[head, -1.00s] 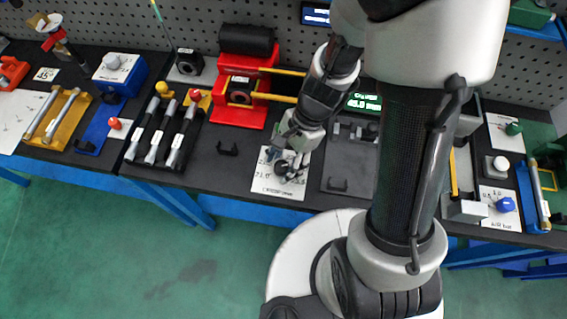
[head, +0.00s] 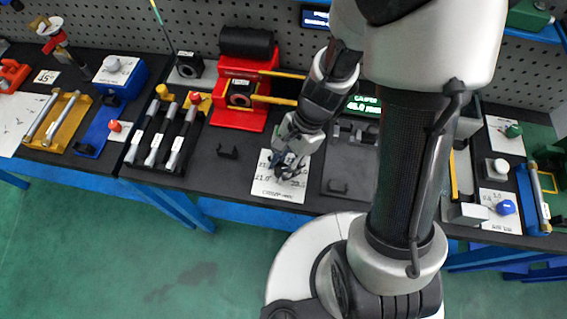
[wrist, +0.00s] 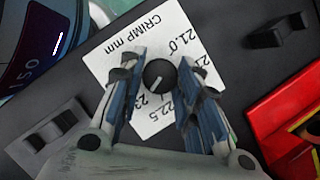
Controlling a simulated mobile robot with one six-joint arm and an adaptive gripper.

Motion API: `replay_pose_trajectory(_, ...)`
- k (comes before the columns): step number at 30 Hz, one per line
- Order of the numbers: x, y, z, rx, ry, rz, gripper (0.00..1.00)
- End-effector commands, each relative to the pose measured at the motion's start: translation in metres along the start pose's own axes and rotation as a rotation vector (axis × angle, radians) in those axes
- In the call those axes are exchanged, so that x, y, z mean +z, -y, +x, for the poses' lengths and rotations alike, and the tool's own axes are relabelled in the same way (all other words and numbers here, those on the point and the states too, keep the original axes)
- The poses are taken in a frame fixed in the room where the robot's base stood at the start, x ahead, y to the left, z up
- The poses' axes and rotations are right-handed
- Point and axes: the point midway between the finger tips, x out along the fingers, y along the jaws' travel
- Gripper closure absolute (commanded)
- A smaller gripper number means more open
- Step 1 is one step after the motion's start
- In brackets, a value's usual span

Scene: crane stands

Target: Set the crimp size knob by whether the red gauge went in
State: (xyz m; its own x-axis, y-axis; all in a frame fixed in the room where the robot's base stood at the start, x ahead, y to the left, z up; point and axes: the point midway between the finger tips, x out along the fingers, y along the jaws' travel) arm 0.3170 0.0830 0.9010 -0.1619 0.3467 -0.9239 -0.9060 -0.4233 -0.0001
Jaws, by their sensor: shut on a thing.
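The crimp size knob (wrist: 160,75) is dark and round with a white pointer line, on a white card (wrist: 122,60) lettered "CRIMP mm". In the wrist view the pointer line slants toward the lower left, near the 22.5 and 23 marks; its exact setting is hard to read. My gripper (wrist: 160,84) has its blue-padded fingers on both sides of the knob, shut on it. In the head view my gripper (head: 287,168) is over the card (head: 275,192) and hides the knob.
A red press (head: 238,115) with yellow rods stands behind and left of the card. A green caliper display (head: 362,106) is behind my arm. A small dark clip (head: 228,153) sits left of the card. Other stations with knobs line the bench.

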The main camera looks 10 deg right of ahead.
Motion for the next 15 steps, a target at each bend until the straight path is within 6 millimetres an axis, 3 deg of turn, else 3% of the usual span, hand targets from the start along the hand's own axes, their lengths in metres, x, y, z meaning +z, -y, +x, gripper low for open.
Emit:
replay_pose_trajectory(8, 0.0003, 0.0002, -0.0006, 0.019, 0.000, -0.044, 0.93)
replay_pose_trajectory(15, 0.0011, 0.0011, -0.0014, 0.077, 0.000, -0.181, 0.93)
